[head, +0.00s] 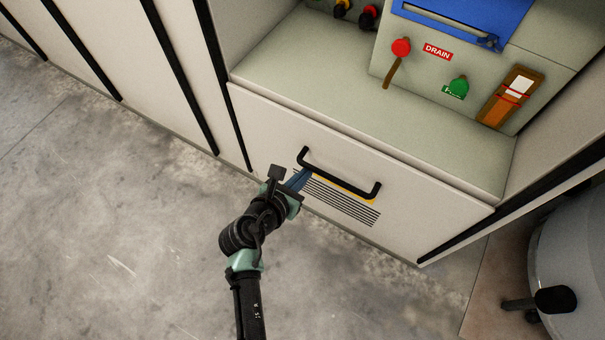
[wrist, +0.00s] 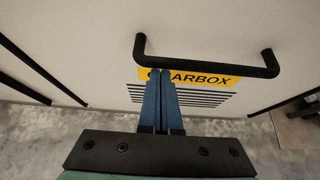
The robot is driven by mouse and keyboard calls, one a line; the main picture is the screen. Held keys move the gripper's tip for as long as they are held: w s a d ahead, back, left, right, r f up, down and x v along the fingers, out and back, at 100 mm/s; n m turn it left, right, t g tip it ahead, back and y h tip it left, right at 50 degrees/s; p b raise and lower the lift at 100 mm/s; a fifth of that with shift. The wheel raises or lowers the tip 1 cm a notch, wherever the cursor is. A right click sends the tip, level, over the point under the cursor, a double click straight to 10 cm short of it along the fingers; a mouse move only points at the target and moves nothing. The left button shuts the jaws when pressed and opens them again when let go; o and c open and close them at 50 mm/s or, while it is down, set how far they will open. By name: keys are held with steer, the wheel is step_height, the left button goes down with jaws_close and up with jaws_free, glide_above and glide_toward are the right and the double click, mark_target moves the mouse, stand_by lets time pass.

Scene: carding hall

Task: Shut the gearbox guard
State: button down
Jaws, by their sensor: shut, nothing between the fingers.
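The gearbox guard (head: 425,215) is a pale panel low on the machine front. It has a black bar handle (head: 340,178), dark vent slots and a yellow label. In the wrist view the handle (wrist: 205,63) crosses above the label, which reads GEARBOX (wrist: 205,78), partly hidden by my fingers. My gripper (head: 305,174) is shut and empty, its blue fingers pointing at the panel by the handle's left end. In the wrist view the fingertips (wrist: 160,72) lie just under the bar; I cannot tell whether they touch. The guard looks near flush; a small gap cannot be ruled out.
A grey drum (head: 575,250) stands at right. The concrete floor at left is clear.

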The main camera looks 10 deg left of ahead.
step_height(320, 180, up, 40)
steer(key=p, duration=4.5)
steer(key=shift+w+f, duration=0.15)
steer(key=shift+w, duration=0.05)
steer(key=shift+f, duration=0.1)
